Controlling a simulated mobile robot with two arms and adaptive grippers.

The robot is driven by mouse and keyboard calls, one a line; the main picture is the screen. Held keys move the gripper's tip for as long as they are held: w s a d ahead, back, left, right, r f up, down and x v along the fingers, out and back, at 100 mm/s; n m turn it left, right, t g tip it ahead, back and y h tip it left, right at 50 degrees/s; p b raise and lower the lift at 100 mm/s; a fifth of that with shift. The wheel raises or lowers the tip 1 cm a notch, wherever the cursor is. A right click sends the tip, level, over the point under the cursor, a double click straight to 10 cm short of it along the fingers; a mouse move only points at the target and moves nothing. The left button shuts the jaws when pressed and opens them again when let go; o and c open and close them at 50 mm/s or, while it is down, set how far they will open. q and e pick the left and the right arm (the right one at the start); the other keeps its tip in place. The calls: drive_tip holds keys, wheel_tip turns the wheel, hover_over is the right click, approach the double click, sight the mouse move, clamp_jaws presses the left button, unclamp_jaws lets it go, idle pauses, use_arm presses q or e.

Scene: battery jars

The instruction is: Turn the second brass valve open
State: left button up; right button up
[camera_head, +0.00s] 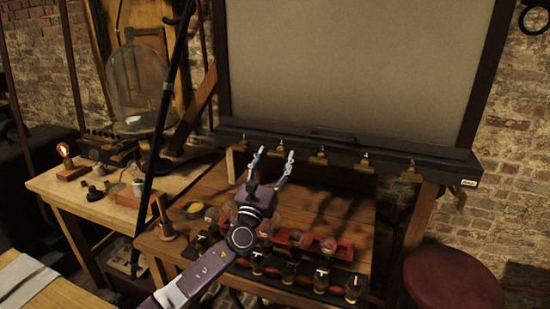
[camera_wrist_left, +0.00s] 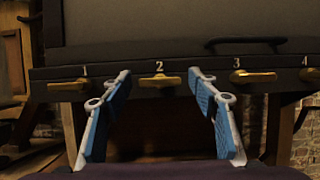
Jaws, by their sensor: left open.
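The second brass valve (camera_wrist_left: 158,80) sits under the number 2 on the front of a dark ledge in the left wrist view. Its handle lies about level. In the head view the second valve (camera_head: 281,143) is just beyond the fingertips. My left gripper (camera_head: 274,154) is open and empty, pointing at the ledge. In the wrist view its blue-padded fingers (camera_wrist_left: 158,84) stand on either side of the second valve. They look apart from it, though the depth gap is hard to tell. My right gripper is not in view.
Valve 1 (camera_wrist_left: 70,84) and valve 3 (camera_wrist_left: 252,77) are close on either side. The dark ledge (camera_head: 450,175) holds a large grey panel (camera_head: 360,65). Glass jars and a red tray (camera_head: 345,252) stand on the wooden table below. A red stool (camera_head: 450,283) is at right.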

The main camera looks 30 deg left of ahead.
use_arm(q)
drive_tip(key=shift+f, duration=0.1)
drive_tip(key=c, duration=1.2)
drive_tip(key=shift+o, duration=0.2)
